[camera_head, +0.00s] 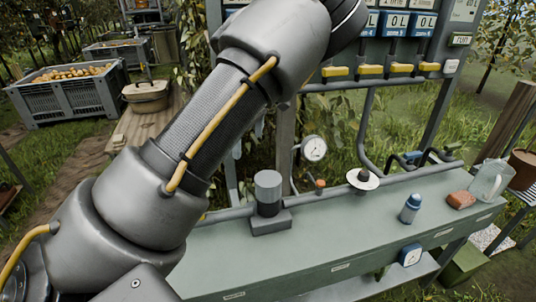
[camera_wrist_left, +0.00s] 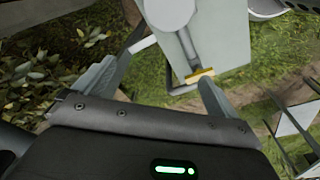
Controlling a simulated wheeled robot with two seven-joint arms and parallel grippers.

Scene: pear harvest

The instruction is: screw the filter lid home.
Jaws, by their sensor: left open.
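On the green bench (camera_head: 330,245) in the head view, a grey upright cylinder with a lighter top (camera_head: 268,188) stands on a square block; it looks like the filter, but I cannot tell its lid apart or how tightly it sits. A white disc with a dark knob (camera_head: 362,180) is farther right on the pipe. My left arm crosses the head view and leaves at the top, so its gripper is out of that picture. In the left wrist view my left gripper (camera_wrist_left: 158,75) is open, with nothing between its fingers. My right gripper is not in view.
A pressure gauge (camera_head: 314,148) stands behind the pipe. A blue-capped bottle (camera_head: 410,208), a brown block (camera_head: 461,200) and a clear jug (camera_head: 489,180) stand at the bench's right. Yellow levers (camera_head: 370,69) line the panel above. One yellow handle (camera_wrist_left: 200,76) shows beyond my fingers.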

